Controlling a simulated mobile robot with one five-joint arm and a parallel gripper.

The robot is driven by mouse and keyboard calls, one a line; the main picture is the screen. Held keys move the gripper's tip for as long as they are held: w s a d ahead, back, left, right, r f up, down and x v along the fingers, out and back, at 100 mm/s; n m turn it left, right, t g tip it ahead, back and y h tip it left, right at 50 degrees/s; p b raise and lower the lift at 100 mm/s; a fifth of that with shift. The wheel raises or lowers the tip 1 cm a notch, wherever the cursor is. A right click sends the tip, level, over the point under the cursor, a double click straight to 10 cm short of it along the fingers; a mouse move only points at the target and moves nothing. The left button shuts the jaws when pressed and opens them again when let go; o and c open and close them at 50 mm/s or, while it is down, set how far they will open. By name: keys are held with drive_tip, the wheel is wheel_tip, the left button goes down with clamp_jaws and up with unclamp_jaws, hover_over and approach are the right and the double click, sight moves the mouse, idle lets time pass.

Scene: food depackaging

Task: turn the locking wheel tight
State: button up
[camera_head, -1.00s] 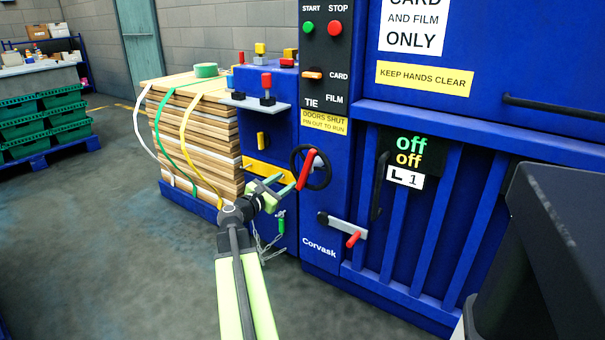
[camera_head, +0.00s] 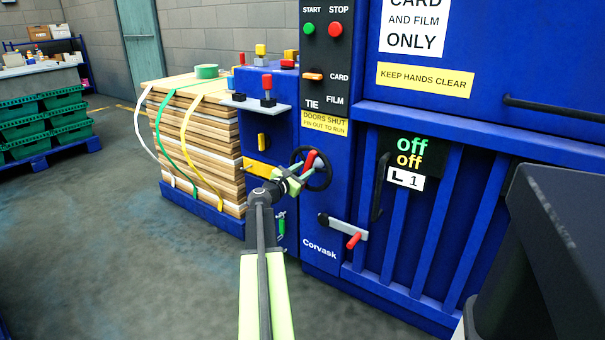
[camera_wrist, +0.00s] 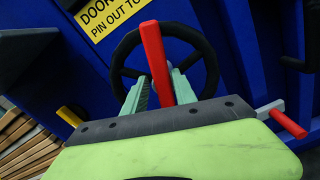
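The locking wheel (camera_head: 326,180) is a black spoked wheel on the blue machine's narrow front panel. A red handle (camera_head: 310,160) stands out from it, toward the top. The wheel (camera_wrist: 203,52) and red handle (camera_wrist: 154,55) also show in the wrist view, upright at the middle. My gripper (camera_head: 297,181) is at the wheel's lower left. In the wrist view its pale green fingers (camera_wrist: 158,88) stand on either side of the red handle. They look open around it, with a slim gap at the left; contact on the right is unclear.
A lever with a red grip (camera_head: 354,240) sits below right of the wheel. A yellow bar (camera_head: 260,168) is left of it. A strapped cardboard stack (camera_head: 198,140) stands left of the machine. A dark box (camera_head: 545,255) fills the right foreground.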

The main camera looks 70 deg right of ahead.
clamp_jaws()
drive_tip(key=shift+w, duration=0.2)
idle(0.8)
